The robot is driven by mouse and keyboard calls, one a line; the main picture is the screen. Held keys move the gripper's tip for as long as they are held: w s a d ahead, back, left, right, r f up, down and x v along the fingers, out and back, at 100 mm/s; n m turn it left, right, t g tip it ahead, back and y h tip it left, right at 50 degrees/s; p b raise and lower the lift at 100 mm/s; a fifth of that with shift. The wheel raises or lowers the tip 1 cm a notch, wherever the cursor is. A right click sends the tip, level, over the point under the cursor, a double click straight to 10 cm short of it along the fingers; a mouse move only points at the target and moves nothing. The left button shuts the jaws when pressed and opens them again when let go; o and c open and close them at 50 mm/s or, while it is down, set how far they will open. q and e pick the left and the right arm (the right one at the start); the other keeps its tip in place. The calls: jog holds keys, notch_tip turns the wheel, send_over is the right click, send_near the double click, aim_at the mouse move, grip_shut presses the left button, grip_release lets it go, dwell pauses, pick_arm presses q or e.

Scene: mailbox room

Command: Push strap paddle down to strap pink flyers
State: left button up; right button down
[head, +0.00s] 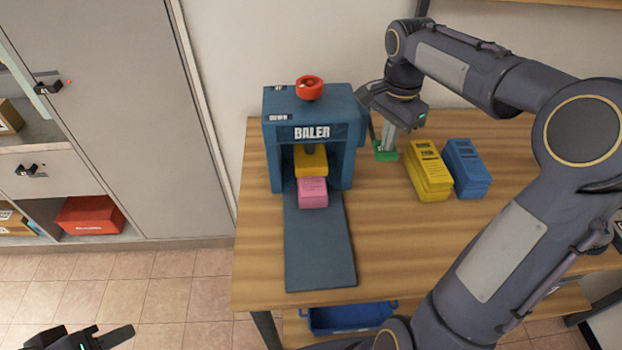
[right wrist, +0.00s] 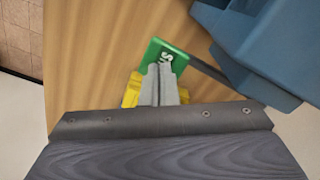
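The blue baler (head: 314,100) stands at the left of the table. The pink flyers (head: 312,194) lie in its mouth, their front end sticking out below a yellow block (head: 311,160). The green strap paddle (head: 385,154) is low at the baler's right side; in the right wrist view (right wrist: 164,50) a dark bar joins it to the baler. My right gripper (head: 389,146) points down at the paddle, its fingertips (right wrist: 158,70) together over it; contact cannot be told. My left gripper (head: 95,340) is at the bottom left, partly cut off, far from the baler.
Yellow flyers (head: 428,170) and blue flyers (head: 466,168) lie right of the paddle. A red knob (head: 309,88) tops the baler, and a dark ramp (head: 320,250) runs forward from it. A blue bin (head: 350,317) is below the table. The table's front middle is clear.

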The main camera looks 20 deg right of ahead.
jog(key=shift+f, duration=0.35)
jog(key=shift+w+f+b, duration=0.1)
jog(key=shift+f+b, duration=0.2)
jog(key=shift+f, duration=0.3)
jog(key=shift+r, duration=0.1)
dwell(0.4)
notch_tip(320, 180, up, 11)
jog(key=p, duration=1)
